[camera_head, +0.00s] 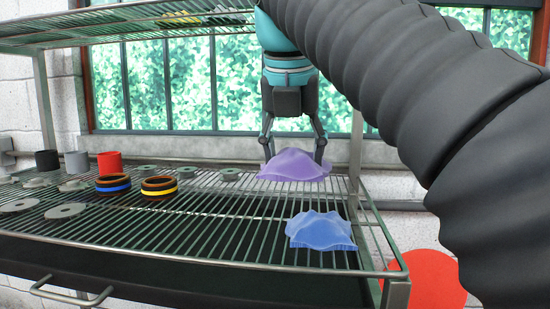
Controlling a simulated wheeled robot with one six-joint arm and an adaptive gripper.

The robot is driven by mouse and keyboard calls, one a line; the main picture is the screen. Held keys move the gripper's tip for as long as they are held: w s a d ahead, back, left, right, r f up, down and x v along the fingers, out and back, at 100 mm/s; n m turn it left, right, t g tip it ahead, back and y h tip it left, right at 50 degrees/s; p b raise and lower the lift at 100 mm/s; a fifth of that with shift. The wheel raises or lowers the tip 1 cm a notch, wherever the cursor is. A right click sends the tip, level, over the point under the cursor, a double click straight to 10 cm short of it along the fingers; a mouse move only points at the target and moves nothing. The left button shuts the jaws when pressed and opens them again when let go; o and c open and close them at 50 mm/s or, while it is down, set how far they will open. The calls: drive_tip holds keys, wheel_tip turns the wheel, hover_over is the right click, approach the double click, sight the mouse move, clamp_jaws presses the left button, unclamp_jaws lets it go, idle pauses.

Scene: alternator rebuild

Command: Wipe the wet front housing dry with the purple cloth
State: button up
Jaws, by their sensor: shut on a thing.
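A purple cloth (292,166) lies draped in a mound at the back right of the wire shelf (235,235). My gripper (294,157) points down over it, with one finger at each side, and is shut on the cloth. The cloth is at or just above the shelf wires; I cannot tell which. I cannot make out a front housing or any wetness. What is under the cloth is hidden.
A blue cloth (320,231) lies at the front right. Two dark rings, one blue-banded (113,183) and one yellow-banded (159,186), sit left of centre. Black (47,161), grey (76,162) and red (109,162) cylinders stand back left. An upper shelf (130,22) hangs above.

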drive_tip(key=o, duration=0.5)
drive_tip(key=shift+c, duration=0.2)
drive_tip(key=c, duration=0.3)
